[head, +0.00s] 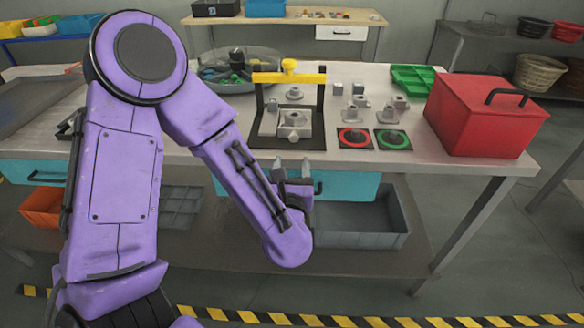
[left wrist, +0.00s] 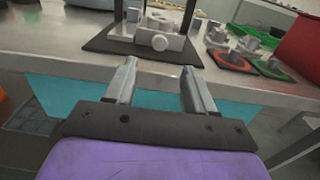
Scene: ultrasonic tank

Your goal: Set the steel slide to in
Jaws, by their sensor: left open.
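A grey metal slide block (head: 294,124) with a round knob on its front sits on a black base plate (head: 268,143), under a frame with a yellow crossbar (head: 290,77). I take this block as the steel slide; I cannot tell whether it is in or out. In the left wrist view the knob (left wrist: 160,42) faces me, just beyond the fingertips. My left gripper (head: 293,167) is open and empty in front of the table's front edge, apart from the block. It also shows in the left wrist view (left wrist: 160,78). My right gripper is not in view.
To the right are a red-ringed pad (head: 355,138), a green-ringed pad (head: 393,139), several grey metal parts and a red box (head: 485,116). A green tray (head: 413,79) and a round tub (head: 240,84) stand behind. A blue drawer front (head: 345,187) lies below the table edge.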

